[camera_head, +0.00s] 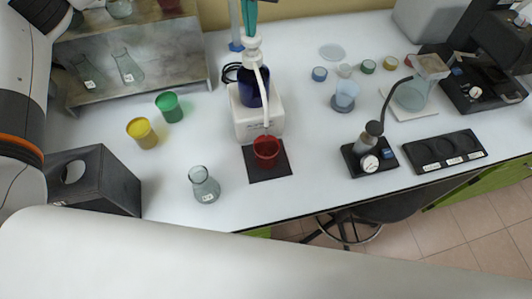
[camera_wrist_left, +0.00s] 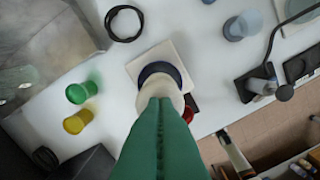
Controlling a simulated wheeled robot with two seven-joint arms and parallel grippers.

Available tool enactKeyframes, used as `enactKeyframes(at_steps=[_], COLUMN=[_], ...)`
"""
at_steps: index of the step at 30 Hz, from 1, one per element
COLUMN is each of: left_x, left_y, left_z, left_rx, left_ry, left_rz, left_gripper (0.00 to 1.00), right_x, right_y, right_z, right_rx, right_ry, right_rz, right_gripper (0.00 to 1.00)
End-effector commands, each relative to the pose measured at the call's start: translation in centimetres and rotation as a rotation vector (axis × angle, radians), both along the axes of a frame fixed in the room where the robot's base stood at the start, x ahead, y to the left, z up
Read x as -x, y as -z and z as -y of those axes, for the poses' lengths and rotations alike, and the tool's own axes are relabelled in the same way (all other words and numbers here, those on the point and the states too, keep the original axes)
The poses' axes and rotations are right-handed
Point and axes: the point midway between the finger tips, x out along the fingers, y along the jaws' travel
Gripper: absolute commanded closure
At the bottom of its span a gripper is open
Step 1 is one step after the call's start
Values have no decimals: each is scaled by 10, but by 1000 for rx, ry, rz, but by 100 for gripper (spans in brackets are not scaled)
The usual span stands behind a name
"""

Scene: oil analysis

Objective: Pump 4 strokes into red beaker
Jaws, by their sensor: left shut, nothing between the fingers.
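The dark blue pump bottle (camera_head: 250,93) stands in a white block (camera_head: 258,124), with its white pump head (camera_head: 252,47) on top. The white spout runs forward and down, its tip above the red beaker (camera_head: 266,149). The beaker stands on a black mat (camera_head: 267,174). My left gripper (camera_head: 249,31) is shut and empty, its green fingers pointing down directly over the pump head; I cannot tell whether they touch it. In the left wrist view the shut fingers (camera_wrist_left: 161,102) cover part of the pump head and most of the red beaker (camera_wrist_left: 188,115). My right gripper is not in view.
Green (camera_head: 169,107) and yellow (camera_head: 142,132) beakers and a glass flask (camera_head: 204,185) stand left of the pump. A grey rack (camera_head: 140,62) with flasks is at the back left. Several small cups and a black stirrer stand (camera_head: 369,160) are on the right.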

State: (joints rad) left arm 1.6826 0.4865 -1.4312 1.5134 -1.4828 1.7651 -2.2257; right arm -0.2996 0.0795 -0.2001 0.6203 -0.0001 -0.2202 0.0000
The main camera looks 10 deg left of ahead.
Motion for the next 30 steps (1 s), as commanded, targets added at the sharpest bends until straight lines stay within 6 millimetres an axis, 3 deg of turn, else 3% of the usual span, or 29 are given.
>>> enactKeyframes(at_steps=[4,13,30], left_x=[1,1,1], left_y=[10,7,-27], left_z=[0,0,0], left_rx=[-2,-3,-2], left_ry=[1,2,2], left_rz=[-6,-8,-5], left_gripper=[100,100,100], right_x=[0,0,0], right_y=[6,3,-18], right_z=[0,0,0], right_rx=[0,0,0], right_ry=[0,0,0], right_rz=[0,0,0], right_gripper=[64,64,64])
